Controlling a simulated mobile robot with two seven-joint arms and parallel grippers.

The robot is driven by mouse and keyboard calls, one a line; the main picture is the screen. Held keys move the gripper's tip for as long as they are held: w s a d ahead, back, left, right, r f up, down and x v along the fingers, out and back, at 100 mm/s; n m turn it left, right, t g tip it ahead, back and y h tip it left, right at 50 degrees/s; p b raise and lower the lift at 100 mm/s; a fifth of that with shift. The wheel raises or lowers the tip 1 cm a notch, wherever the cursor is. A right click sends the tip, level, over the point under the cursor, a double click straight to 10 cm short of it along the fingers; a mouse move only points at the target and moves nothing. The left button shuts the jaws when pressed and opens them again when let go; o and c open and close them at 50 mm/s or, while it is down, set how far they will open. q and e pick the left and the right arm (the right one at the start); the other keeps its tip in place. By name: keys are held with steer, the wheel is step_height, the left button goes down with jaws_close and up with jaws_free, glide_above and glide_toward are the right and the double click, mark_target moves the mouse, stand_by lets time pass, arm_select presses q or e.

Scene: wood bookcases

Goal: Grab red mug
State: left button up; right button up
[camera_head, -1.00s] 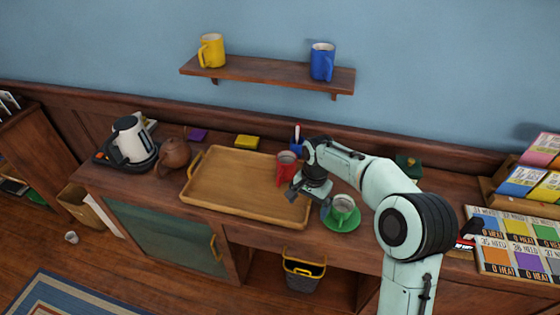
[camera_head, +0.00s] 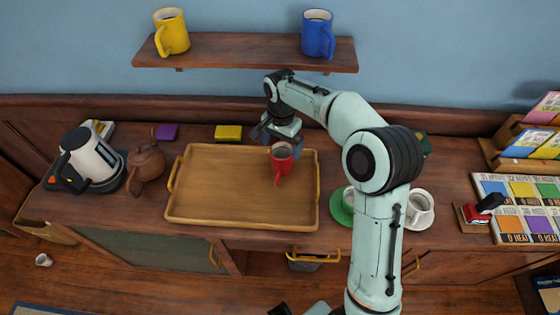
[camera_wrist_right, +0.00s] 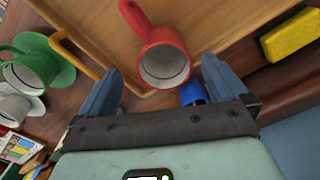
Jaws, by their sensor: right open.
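The red mug (camera_head: 282,160) stands on the wooden tray (camera_head: 215,210), near its far right part, with its handle toward the front. My right gripper (camera_head: 276,138) is just behind the mug in the head view. In the right wrist view the red mug (camera_wrist_right: 165,62) lies ahead of and between the two open blue-grey fingers of my right gripper (camera_wrist_right: 158,88). The fingers look apart from the mug, and nothing is held. My left gripper is not clearly seen.
A green cup on a green saucer (camera_head: 341,208) and a white cup (camera_head: 418,207) stand right of the tray. A teapot (camera_head: 146,164) and kettle (camera_head: 92,158) are to its left. A shelf (camera_head: 240,55) with yellow and blue mugs hangs above.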

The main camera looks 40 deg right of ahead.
steer(key=f, duration=0.8)
steer(key=shift+w+d+f, duration=0.15)
steer(key=shift+w+f, duration=0.1)
steer(key=shift+f, duration=0.1)
steer(key=shift+r, duration=0.1)
steer(key=c, duration=1.2)
